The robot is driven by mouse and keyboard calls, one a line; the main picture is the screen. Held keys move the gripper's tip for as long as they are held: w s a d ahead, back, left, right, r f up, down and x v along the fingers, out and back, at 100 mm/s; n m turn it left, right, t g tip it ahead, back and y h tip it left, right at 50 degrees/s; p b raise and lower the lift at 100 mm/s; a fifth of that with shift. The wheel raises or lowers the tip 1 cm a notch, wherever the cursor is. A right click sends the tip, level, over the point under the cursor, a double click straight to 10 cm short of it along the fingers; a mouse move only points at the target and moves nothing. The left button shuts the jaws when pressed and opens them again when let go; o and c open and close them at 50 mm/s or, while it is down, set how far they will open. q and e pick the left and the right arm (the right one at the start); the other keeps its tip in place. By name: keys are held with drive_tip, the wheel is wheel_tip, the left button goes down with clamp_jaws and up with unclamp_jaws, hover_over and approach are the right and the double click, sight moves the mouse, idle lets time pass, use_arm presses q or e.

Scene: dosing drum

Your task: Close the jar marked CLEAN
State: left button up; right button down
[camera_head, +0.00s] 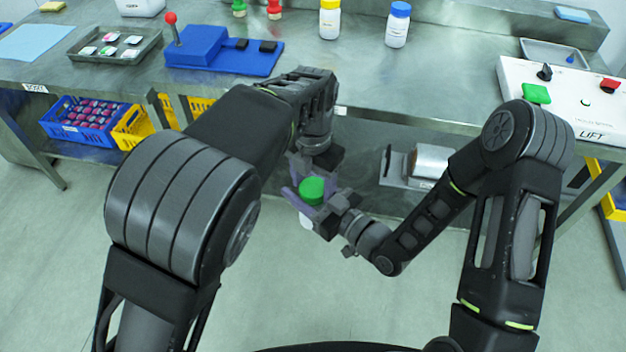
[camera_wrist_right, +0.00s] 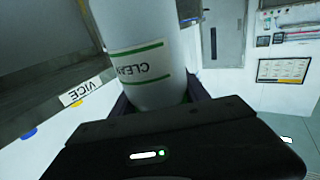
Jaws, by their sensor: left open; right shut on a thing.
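The white jar (camera_head: 306,222) is held in the air in front of the bench. In the right wrist view the jar (camera_wrist_right: 150,85) carries a label reading CLEAN with green lines. A green lid (camera_head: 312,190) shows at the jar's top; I cannot tell how tightly it sits. My right gripper (camera_head: 322,208) is shut on the jar's body. My left gripper (camera_head: 311,172) is open, pointing down right at the lid, its purple fingers seemingly beside it. Contact between these fingers and the lid cannot be made out.
On the steel bench (camera_head: 350,75) stand a yellow-lidded jar (camera_head: 330,20), a blue-lidded jar (camera_head: 397,26), a blue fixture with a red-knobbed lever (camera_head: 200,48) and a tray (camera_head: 113,45). A LIFT control box (camera_head: 560,100) is at right. A metal device (camera_head: 428,162) lies below the bench edge.

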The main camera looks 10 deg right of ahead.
use_arm(q)
drive_tip(key=c, duration=1.3)
drive_tip(key=m, duration=0.6)
drive_tip(key=shift+m, duration=0.3)
drive_tip(key=o, duration=1.6)
drive_tip(key=shift+r, duration=2.3)
drive_tip(key=shift+c, duration=0.2)
